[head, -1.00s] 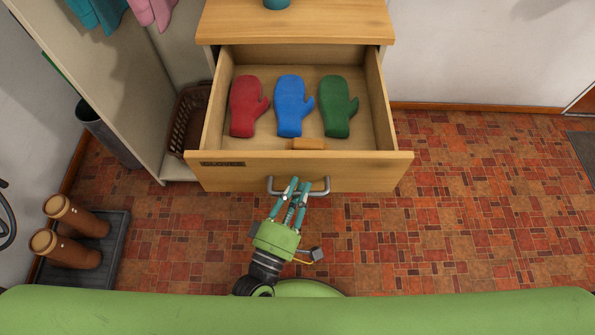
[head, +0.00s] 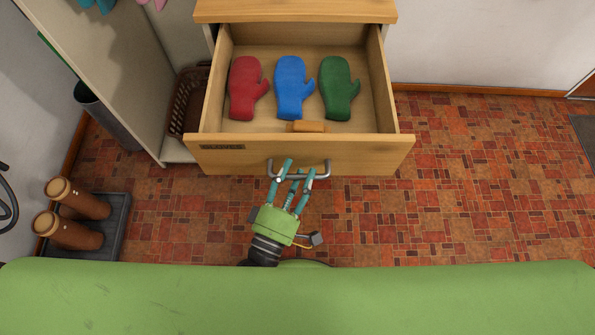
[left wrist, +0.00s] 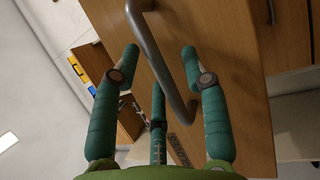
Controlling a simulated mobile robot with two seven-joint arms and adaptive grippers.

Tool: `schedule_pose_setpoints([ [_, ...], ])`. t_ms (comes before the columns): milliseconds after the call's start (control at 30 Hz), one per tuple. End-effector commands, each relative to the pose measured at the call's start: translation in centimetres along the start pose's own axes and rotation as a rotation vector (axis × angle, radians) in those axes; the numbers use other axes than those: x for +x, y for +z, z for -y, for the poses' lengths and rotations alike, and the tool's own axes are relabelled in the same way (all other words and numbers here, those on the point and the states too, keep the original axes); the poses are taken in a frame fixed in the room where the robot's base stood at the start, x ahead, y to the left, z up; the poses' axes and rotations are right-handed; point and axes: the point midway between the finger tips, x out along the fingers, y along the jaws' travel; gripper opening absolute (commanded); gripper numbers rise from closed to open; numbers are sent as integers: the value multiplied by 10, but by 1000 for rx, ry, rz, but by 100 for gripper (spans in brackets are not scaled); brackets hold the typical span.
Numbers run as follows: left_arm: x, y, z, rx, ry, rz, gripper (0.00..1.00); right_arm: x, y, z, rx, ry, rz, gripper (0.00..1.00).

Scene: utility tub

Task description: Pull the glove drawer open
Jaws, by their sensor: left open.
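The glove drawer (head: 300,155) is pulled well out of the wooden cabinet. Its grey bar handle (head: 322,170) is on the front panel. A red mitten (head: 247,90), a blue mitten (head: 293,90) and a green mitten (head: 338,90) lie inside, with a small tan block (head: 307,127) near the front wall. My left gripper (head: 299,169) is open at the handle. In the left wrist view, the handle (left wrist: 162,65) passes between the spread fingers (left wrist: 160,52); I cannot tell whether any finger touches it. My right gripper is not in view.
The cabinet top (head: 295,10) is behind the drawer. A brown basket (head: 190,100) and a grey bin (head: 105,115) stand to the left. Brown boots (head: 75,215) stand on a dark tray (head: 115,215). The tiled floor (head: 480,180) at right is clear.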

Motion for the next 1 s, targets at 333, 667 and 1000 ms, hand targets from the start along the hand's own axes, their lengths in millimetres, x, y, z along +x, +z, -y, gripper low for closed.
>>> schedule_pose_setpoints([
  [333,-69,0,1,0,-5,3,45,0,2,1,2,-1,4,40],
  [667,-113,0,0,0,-2,1,45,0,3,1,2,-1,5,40],
  [1000,-116,0,0,0,0,1,45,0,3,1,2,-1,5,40],
])
